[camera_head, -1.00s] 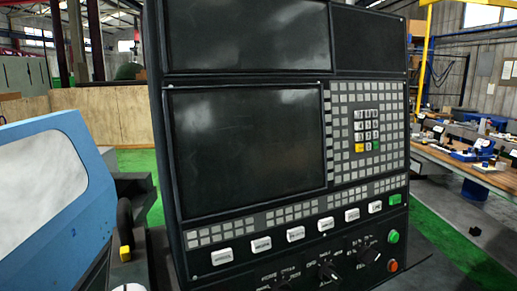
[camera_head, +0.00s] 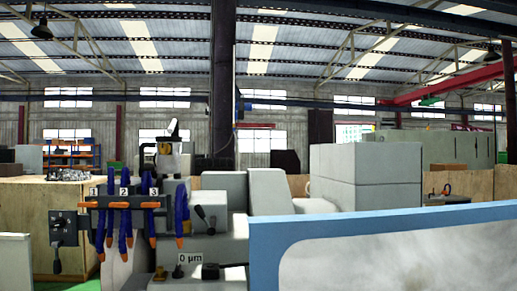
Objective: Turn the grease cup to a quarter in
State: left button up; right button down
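No grease cup can be made out for certain in the head view. Part of the grinder shows at the lower left of centre. It carries a bar (camera_head: 110,204) with blue hoses (camera_head: 182,210) with orange tips, numbered 1, 2 and 3. A display (camera_head: 190,258) below reads 0 µm. A small dark knob (camera_head: 210,271) sits just below the display, and a small brass-coloured part (camera_head: 160,272) is to its left. I cannot tell whether either is the cup. Neither of my grippers is in view.
A blue-framed panel with a cloudy window (camera_head: 400,255) fills the lower right and hides what is behind it. A lever box (camera_head: 63,229) stands at the left. Grey blocks (camera_head: 368,177) and a dark column (camera_head: 222,90) stand behind the machine.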

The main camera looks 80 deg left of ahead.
aim_at(164, 148)
jog(key=u, duration=3.3)
